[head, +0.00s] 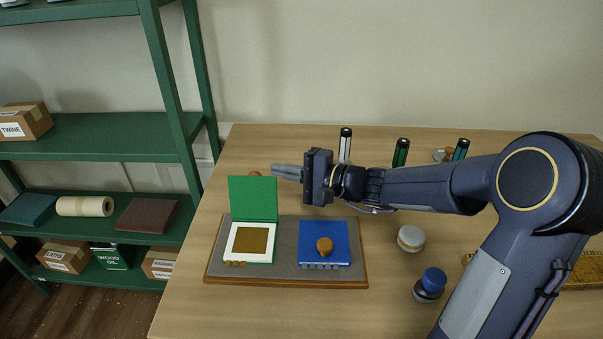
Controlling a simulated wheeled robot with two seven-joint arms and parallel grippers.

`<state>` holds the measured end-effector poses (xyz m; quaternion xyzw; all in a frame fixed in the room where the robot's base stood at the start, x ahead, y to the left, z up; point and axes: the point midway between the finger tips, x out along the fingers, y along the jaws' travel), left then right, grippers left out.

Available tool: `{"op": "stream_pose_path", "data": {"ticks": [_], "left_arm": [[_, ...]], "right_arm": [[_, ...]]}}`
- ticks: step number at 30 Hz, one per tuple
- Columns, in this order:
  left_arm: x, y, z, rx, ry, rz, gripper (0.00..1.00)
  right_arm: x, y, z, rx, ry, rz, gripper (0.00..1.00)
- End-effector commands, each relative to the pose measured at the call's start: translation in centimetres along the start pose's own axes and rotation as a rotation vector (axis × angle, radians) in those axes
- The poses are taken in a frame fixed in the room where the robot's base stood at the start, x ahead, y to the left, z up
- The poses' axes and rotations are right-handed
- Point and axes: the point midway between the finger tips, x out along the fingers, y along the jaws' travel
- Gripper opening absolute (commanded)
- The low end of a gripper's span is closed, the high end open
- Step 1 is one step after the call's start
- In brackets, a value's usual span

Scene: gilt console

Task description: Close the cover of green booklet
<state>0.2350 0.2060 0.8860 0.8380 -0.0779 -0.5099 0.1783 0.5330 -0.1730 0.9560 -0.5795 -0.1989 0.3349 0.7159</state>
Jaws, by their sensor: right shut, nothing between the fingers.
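The green booklet (253,202) stands open on the left half of a grey mat with a wooden edge (286,277). Its cover is upright at the back, and its white-bordered inside with a brown panel (250,240) faces up. My right gripper (275,171) is shut and empty. It points left, just above and by the right end of the cover's top edge; I cannot tell whether it touches the cover. My left gripper is not in view.
A blue booklet (338,243) with a brown knob lies shut on the mat's right half. Markers (401,152) stand behind my right arm. A round white-topped jar (411,238) and a blue-capped jar (431,283) stand right of the mat. Green shelves (120,137) stand left.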

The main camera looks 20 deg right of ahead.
Motion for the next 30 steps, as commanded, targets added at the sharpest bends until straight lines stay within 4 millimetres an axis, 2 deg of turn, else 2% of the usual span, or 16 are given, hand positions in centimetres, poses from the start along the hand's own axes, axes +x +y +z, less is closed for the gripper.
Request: {"op": "stream_pose_path", "data": {"ticks": [1,4,9,13,25,30], "left_arm": [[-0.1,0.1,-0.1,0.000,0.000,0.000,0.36],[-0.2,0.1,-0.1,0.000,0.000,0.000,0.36],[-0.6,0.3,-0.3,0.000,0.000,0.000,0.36],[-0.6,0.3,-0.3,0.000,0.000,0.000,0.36],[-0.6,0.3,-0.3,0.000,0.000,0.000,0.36],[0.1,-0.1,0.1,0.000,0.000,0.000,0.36]], "right_arm": [[1.2,0.0,0.1,0.001,-0.004,0.002,0.00],[3.2,0.0,0.1,0.000,-0.003,0.002,0.00],[1.8,-0.2,2.7,0.000,-0.001,-0.001,0.00],[1.5,0.0,3.5,0.000,0.000,0.001,0.00],[1.4,0.0,3.8,-0.001,0.000,0.000,0.00],[1.4,0.2,3.8,-0.017,0.000,-0.007,0.00]]}}
